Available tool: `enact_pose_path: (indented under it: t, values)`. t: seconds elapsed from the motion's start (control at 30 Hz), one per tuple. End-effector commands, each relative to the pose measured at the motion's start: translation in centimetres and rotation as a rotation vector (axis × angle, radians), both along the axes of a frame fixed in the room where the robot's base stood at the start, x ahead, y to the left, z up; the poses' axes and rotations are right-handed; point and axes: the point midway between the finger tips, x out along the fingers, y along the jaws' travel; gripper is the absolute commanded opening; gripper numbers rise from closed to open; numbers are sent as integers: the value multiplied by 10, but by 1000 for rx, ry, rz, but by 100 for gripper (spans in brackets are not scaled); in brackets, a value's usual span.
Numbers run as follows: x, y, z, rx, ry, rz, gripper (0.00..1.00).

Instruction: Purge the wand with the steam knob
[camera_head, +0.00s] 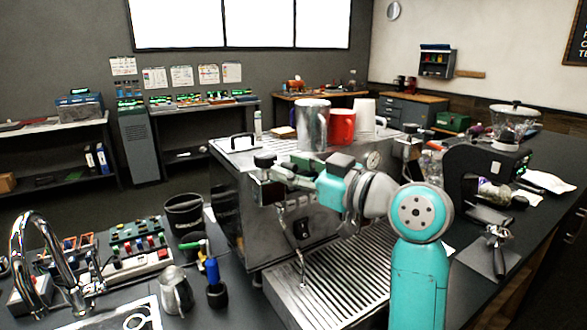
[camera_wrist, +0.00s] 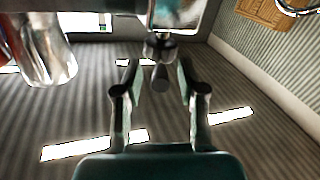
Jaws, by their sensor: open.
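The espresso machine (camera_head: 235,195) stands on the counter at the middle of the head view. The steam wand (camera_head: 288,232) hangs from its left front and points down over the drip tray (camera_head: 335,268). A dark knob (camera_head: 264,159), apparently the steam knob, sits at the machine's upper left front corner. My gripper (camera_head: 284,174) is level with this corner, close to the knob. In the wrist view my gripper (camera_wrist: 159,88) is open, and a dark knob with a stem (camera_wrist: 160,48) shows between and beyond its fingertips. I cannot tell whether either finger touches it.
A steel pitcher (camera_head: 312,125) and a red cup (camera_head: 342,127) stand on top of the machine. A milk jug (camera_head: 175,291), a blue-handled tool (camera_head: 213,280) and a black bin (camera_head: 185,217) are at left. A black grinder (camera_head: 470,160) stands at right.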

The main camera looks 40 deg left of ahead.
Motion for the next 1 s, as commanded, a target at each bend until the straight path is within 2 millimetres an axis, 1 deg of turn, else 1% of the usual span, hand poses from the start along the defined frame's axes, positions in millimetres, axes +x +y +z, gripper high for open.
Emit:
enact_pose_path:
  t: [0.17, 0.27, 0.3, 0.33, 0.73, 0.87, 1.0]
  values:
    - [0, 0, 0, 0, 0, 0, 40]
    - [0, 0, 0, 0, 0, 0, 18]
    - [0, 0, 0, 0, 0, 0, 8]
    - [0, 0, 0, 0, 0, 0, 0]
    - [2, 0, 0, -1, 0, 15, 0]
    - [5, 0, 0, -1, 1, 59, 0]
    - [12, 0, 0, -1, 3, 139, 0]
